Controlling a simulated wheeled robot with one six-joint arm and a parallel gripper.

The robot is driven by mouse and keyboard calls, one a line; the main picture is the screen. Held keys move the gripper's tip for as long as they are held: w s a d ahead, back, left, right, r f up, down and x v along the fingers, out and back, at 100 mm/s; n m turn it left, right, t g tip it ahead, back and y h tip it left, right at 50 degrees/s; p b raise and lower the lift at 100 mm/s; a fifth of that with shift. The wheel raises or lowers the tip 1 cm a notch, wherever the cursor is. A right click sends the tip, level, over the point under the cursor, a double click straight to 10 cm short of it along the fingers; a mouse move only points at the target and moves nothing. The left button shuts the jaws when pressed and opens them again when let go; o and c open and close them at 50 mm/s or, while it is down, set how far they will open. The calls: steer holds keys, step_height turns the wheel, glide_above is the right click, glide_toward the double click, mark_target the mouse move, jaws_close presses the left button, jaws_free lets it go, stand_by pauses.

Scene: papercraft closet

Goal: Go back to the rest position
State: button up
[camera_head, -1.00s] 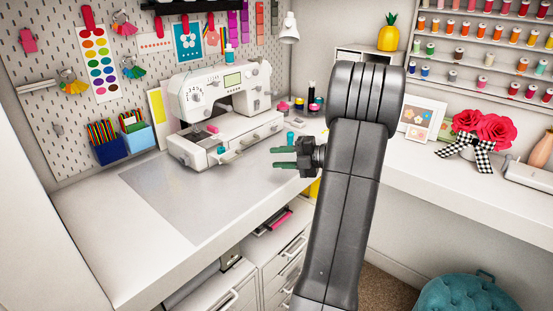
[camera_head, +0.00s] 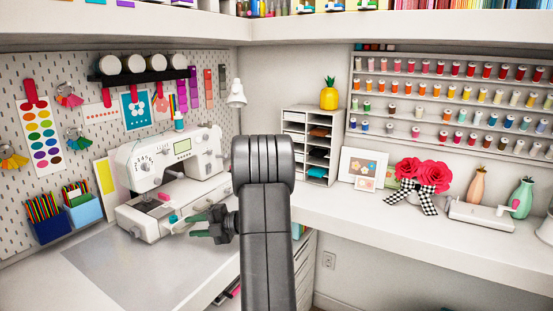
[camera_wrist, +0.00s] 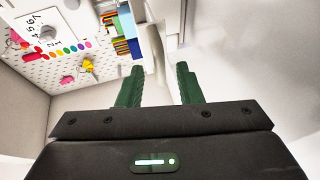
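My gripper (camera_head: 200,222) is at the end of my folded grey arm, in front of the sewing machine in the head view. Its green fingers point left. In the wrist view my gripper (camera_wrist: 159,80) shows two green fingers apart with nothing between them, so it is open and empty. The white sewing machine (camera_head: 160,165) stands on the white desk (camera_head: 130,265) behind the gripper. My arm hides part of the desk and the machine's right side.
A pegboard (camera_head: 25,110) with craft supplies is at left, with blue pencil holders (camera_head: 85,210) below. A paper organizer (camera_head: 318,135), red flowers (camera_head: 432,175) and vases (camera_head: 522,197) stand on the right counter. Thread racks (camera_head: 450,90) hang above. The front desk area is clear.

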mark_target(190, 224)
steer(key=shift+w+a+p, duration=0.15)
steer(key=shift+a, duration=0.4)
steer(key=shift+w+a+p, duration=0.15)
steer(key=shift+a, duration=0.35)
steer(key=shift+w+a+f, duration=0.15)
steer(key=shift+w+a, duration=0.15)
steer(key=shift+a, duration=0.15)
steer(key=shift+d, duration=0.15)
